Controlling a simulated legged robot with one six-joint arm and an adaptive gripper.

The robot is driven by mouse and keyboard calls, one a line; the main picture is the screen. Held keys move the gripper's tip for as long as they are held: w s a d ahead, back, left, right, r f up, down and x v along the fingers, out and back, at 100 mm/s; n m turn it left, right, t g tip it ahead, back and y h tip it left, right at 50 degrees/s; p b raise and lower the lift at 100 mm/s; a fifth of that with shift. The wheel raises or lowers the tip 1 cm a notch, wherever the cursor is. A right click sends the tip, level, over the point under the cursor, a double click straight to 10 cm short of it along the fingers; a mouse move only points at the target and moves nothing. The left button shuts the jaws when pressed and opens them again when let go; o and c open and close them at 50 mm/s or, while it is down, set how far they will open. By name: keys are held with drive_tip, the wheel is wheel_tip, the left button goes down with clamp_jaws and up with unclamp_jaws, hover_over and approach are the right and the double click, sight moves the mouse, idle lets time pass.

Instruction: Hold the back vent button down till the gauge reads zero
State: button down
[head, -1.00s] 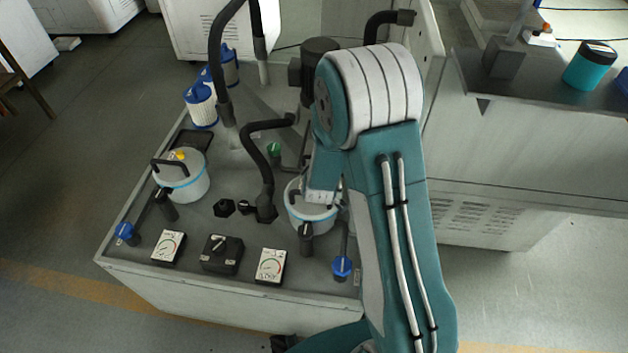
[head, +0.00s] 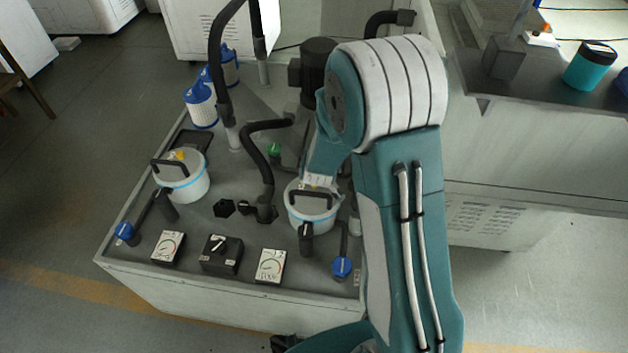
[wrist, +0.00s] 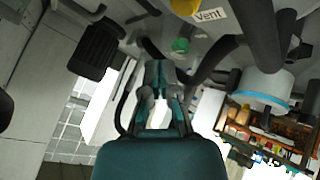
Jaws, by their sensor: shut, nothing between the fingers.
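In the wrist view, a yellow button (wrist: 185,5) with a white "Vent" label (wrist: 209,12) shows at the top edge, partly cut off. My gripper (wrist: 160,70) is shut and empty below it in the picture, apart from the button. In the head view, the left lidded pot has a yellow button (head: 180,155). The right pot (head: 312,212) stands beside my arm; its button is not clear there, and my fingertips are hidden. Two dial gauges, left (head: 168,247) and right (head: 269,266), stand on the front deck; their readings are too small to read surely.
A black handle (head: 311,194) spans the right pot's lid. A black switch box (head: 222,253) sits between the gauges. Blue-handled valves (head: 342,267) edge the deck.

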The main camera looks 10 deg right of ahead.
drive_tip(key=shift+w+a+f+m+g+y, duration=0.2)
drive_tip(key=shift+w+a+m+g+y, duration=0.15)
drive_tip(key=shift+w+m+g, duration=0.15)
drive_tip(key=shift+w+a+f+m+g+y, duration=0.2)
drive_tip(key=shift+w+a+m+g+y, duration=0.15)
drive_tip(key=shift+m+g, duration=0.2)
drive_tip(key=shift+w+a+m+g, duration=0.15)
drive_tip(key=shift+w+m+g, duration=0.2)
drive_tip(key=shift+m+g, duration=0.25)
drive_tip(key=shift+w+m+g+y, duration=0.2)
drive_tip(key=shift+m+g+y, duration=0.2)
drive_tip(key=shift+m+g, duration=0.3)
drive_tip(key=shift+r+m+g, duration=0.2)
drive_tip(key=shift+m+g, duration=0.35)
drive_tip(key=shift+m, duration=0.2)
drive_tip(key=shift+d+r+m+g, duration=0.35)
drive_tip(key=shift+d+m+g, duration=0.1)
drive_tip(key=shift+m+g, duration=0.25)
drive_tip(key=d+r+m+g, duration=0.2)
drive_tip(key=m, duration=0.1)
drive_tip(key=shift+s+g+h, duration=0.3)
drive_tip(key=shift+s, duration=0.05)
drive_tip(key=shift+s+a+f, duration=0.1)
drive_tip(key=shift+s+f, duration=0.1)
drive_tip(key=shift+f, duration=1.55)
drive_tip(key=shift+s+f, duration=0.15)
drive_tip(key=shift+f, duration=1.6)
